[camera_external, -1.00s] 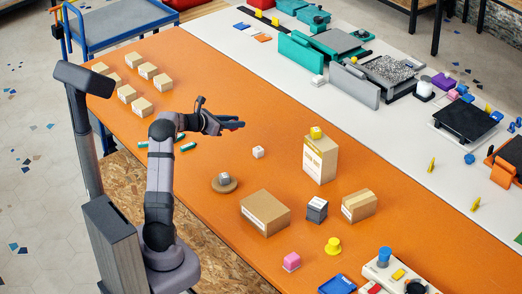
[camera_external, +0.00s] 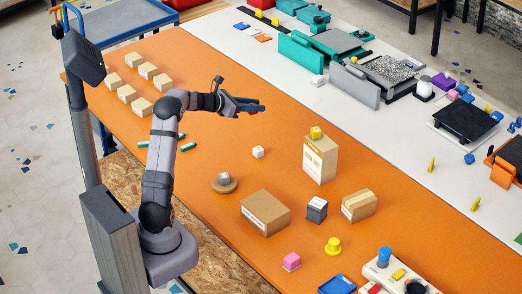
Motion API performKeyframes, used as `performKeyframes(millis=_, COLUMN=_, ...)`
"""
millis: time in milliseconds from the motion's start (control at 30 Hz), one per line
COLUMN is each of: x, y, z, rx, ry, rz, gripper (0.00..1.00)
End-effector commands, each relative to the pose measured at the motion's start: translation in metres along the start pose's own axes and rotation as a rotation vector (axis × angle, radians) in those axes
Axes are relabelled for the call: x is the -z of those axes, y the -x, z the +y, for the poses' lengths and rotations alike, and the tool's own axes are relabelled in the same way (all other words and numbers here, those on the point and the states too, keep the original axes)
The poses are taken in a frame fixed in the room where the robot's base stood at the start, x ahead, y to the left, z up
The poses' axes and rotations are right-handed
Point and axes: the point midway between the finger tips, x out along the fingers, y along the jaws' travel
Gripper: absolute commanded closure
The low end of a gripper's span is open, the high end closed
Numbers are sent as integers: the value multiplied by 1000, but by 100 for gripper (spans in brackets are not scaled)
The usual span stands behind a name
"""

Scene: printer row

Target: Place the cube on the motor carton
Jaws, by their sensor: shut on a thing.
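My gripper (camera_external: 258,106) is above the far left part of the orange table, pointing right. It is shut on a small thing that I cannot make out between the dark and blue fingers. A white cube (camera_external: 258,152) lies on the table below it. A grey cube (camera_external: 224,178) sits on a round brown disc (camera_external: 231,187). A yellow cube (camera_external: 316,132) stands on a tall carton (camera_external: 319,160) with orange print. A low wide carton (camera_external: 265,213) and a small carton (camera_external: 359,206) stand nearby. I cannot read which carton is the motor carton.
A dark grey box (camera_external: 317,210) stands between the two low cartons. A pink cube (camera_external: 292,261), a yellow knob (camera_external: 333,246) and a control panel (camera_external: 400,278) are at the front. Several small cartons (camera_external: 148,70) stand far left. Teal sticks (camera_external: 188,147) lie near my arm.

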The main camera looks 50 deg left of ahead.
Motion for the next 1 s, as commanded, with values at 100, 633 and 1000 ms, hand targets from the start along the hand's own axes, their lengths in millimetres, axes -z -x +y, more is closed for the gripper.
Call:
performKeyframes(millis=100, x=-27, y=1, z=-32, rx=44, ry=-12, rz=3, gripper=97)
performKeyframes(millis=633, x=35, y=51, z=-238, rx=438, ry=-169, rz=5, gripper=97)
performKeyframes(millis=1000, x=70, y=125, z=-336, rx=822, ry=-341, rz=-3, gripper=97)
